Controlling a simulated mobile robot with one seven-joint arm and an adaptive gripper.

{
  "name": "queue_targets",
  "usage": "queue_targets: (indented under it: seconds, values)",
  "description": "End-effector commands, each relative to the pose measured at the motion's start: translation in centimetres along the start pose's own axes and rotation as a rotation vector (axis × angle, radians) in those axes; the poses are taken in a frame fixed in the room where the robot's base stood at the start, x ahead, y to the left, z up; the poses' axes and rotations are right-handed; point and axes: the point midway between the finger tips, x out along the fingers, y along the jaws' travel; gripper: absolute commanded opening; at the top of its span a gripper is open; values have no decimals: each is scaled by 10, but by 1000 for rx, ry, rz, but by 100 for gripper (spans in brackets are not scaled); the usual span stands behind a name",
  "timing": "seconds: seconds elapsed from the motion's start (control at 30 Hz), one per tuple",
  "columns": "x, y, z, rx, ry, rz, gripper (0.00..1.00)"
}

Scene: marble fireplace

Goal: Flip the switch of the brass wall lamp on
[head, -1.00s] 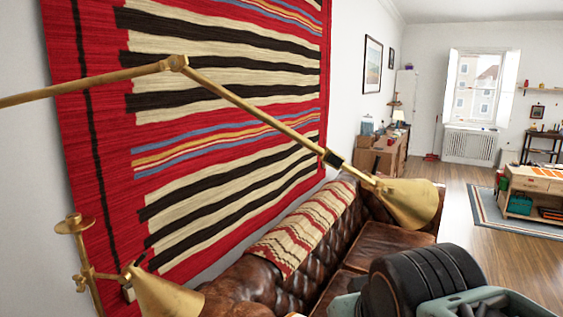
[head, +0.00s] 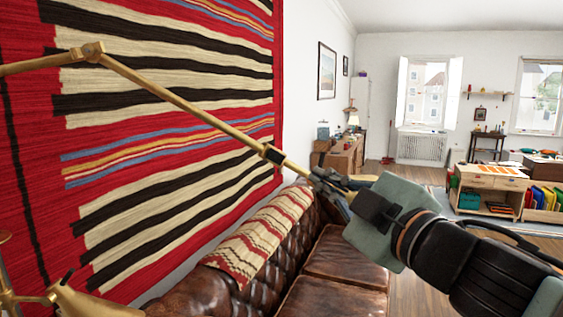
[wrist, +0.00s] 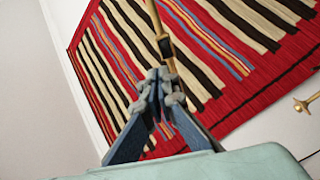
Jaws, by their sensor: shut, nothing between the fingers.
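The brass wall lamp's long arm (head: 190,107) crosses in front of the rug, bends at a joint and slopes down right. A small dark block (head: 272,154), possibly the switch, sits on the arm; it also shows in the wrist view (wrist: 165,47). My gripper (head: 319,180) is at the lamp's lower end, just beyond the dark block. Its fingers (wrist: 163,78) are shut and empty, with their tips close to the rod below the block. I cannot tell whether they touch.
The striped red rug (head: 120,140) hangs on the wall behind. A brown leather sofa (head: 335,258) with a patterned throw (head: 262,236) lies below. Open wood floor (head: 404,285) shows to its right.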

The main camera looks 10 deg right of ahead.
Motion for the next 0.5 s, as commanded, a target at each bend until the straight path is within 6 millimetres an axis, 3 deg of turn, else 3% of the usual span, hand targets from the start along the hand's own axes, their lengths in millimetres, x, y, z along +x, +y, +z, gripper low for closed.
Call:
queue_targets:
  seconds: [0.2, 0.5]
  values:
    - [-4, -9, -12, -61, 75, -31, 0]
    - [-4, -9, -13, -66, 80, -33, 0]
